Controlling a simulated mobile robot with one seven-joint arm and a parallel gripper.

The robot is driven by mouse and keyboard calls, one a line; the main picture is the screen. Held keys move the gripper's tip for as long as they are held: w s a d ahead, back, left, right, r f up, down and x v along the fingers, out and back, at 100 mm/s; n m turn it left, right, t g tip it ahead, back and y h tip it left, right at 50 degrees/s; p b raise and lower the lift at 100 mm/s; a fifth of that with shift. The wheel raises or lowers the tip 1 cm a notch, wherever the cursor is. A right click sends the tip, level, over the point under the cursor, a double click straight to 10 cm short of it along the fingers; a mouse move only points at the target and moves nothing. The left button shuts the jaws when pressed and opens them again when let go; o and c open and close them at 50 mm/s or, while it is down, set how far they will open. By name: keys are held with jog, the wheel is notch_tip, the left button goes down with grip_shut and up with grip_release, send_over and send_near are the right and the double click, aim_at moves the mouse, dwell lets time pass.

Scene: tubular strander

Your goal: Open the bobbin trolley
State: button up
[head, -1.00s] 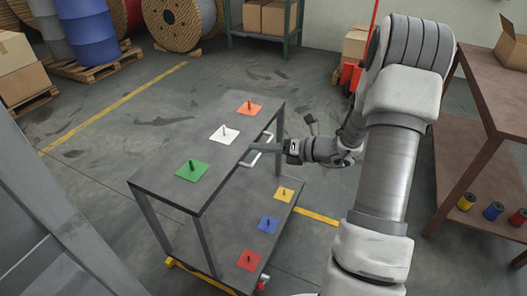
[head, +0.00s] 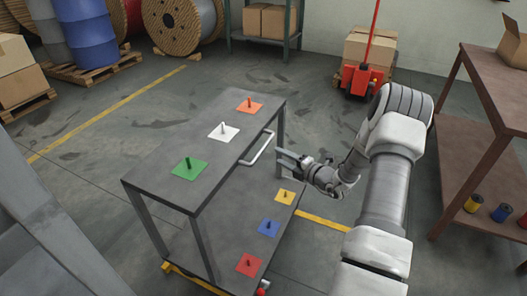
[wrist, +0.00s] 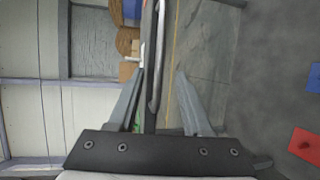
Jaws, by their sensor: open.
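The bobbin trolley (head: 160,160) is a dark grey two-level frame at the middle of the head view. Its top carries orange, white and green pads with pegs; its lower level (head: 222,243) carries yellow, blue and red ones. A pale bar handle (head: 258,149) sticks out from the right edge of the top. My gripper (head: 281,157) is open and empty, just right of the handle and apart from it. In the wrist view, the open fingers (wrist: 158,88) flank the line of the trolley's top edge and the handle bar (wrist: 157,60).
A brown table (head: 490,105) with bobbins on its lower shelf stands at the right. A red pallet truck (head: 361,82) is behind my arm. Cable drums (head: 180,25) and blue barrels (head: 88,40) stand at the back left. Floor left of the trolley is clear.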

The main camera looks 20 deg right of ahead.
aim_at(263, 147)
jog(key=b+x, duration=0.2)
jog(key=x, duration=0.8)
jog(key=shift+c, duration=0.2)
grip_shut()
dwell(1.0)
